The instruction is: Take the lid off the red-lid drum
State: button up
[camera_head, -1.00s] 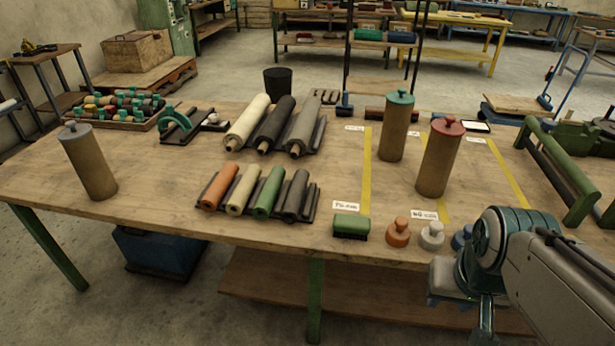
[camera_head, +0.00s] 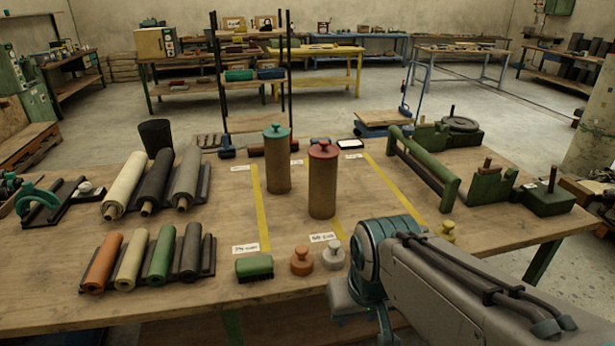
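The red-lid drum (camera_head: 322,187) is a tall brown cylinder standing upright near the middle of the workbench. Its red lid (camera_head: 323,150), with a round knob on top, sits on the drum. A similar brown drum with a teal lid (camera_head: 277,132) stands just behind it to the left. My arm reaches in from the lower right, and my gripper (camera_head: 385,325) hangs at the bench's front edge, apart from the red-lid drum and nearer to me. Its fingers are mostly cut off by the bottom of the picture, so their opening is not clear.
A green brush (camera_head: 254,267), an orange knobbed weight (camera_head: 302,261) and a white one (camera_head: 333,255) line the front edge. Sheet rolls (camera_head: 150,185) lie on racks at left. A green bar frame (camera_head: 422,168) stands at right. The bench between yellow strips is fairly clear.

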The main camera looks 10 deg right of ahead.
aim_at(323, 151)
jog(key=z, duration=0.5)
jog(key=i, duration=1.3)
jog(key=u, duration=0.6)
